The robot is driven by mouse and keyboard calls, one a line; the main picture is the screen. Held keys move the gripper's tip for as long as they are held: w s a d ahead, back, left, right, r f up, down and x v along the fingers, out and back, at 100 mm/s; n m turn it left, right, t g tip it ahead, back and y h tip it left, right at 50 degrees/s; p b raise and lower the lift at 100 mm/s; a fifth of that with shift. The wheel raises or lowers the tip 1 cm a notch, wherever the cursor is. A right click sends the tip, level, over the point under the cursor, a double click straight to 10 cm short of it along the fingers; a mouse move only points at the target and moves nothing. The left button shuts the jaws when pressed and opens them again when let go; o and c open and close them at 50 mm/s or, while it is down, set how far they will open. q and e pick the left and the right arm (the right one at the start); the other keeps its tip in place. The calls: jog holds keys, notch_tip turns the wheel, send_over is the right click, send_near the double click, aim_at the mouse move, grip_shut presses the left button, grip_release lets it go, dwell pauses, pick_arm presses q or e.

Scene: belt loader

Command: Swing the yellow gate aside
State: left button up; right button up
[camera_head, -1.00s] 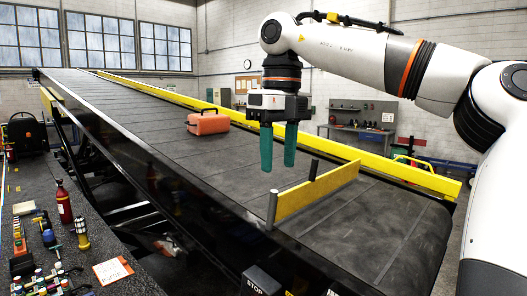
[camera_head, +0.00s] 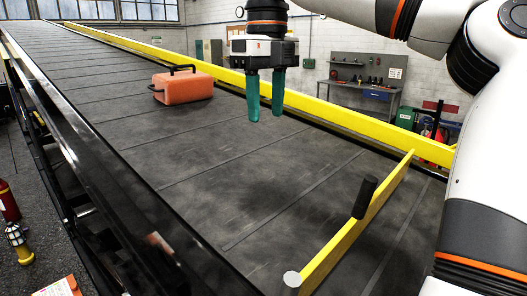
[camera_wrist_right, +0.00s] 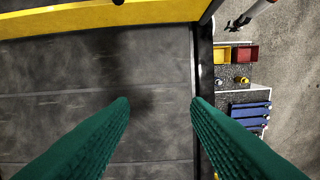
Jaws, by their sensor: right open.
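The yellow gate (camera_head: 340,240) stands across the near end of the black belt. It runs from a grey round post (camera_head: 291,280) at the belt's near edge towards the far rail. A black upright handle (camera_head: 366,197) sits on it. My right gripper (camera_head: 265,115), with two green fingers, points down over the belt, beyond the gate and left of the handle. It is open and empty, apart from the gate. In the right wrist view, both fingers (camera_wrist_right: 160,102) are spread over bare belt. A yellow bar crosses the top there, probably the gate. My left gripper is not in view.
An orange case (camera_head: 183,88) with a black handle lies farther up the belt (camera_head: 130,130). A yellow rail (camera_head: 330,110) runs along the far side. A red bottle (camera_head: 8,203) and a yellow item (camera_head: 18,243) stand at left. The belt between case and gate is clear.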

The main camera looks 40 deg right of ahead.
notch_tip(320, 180, down, 11)
jog(key=s+a+p, duration=0.1)
jog(key=p, duration=0.1)
jog(key=shift+s+f, duration=0.15)
jog(key=shift+s, duration=0.05)
jog(key=c, duration=0.9)
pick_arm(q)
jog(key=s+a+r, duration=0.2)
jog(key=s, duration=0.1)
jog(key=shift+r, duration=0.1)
pick_arm(e)
grip_shut()
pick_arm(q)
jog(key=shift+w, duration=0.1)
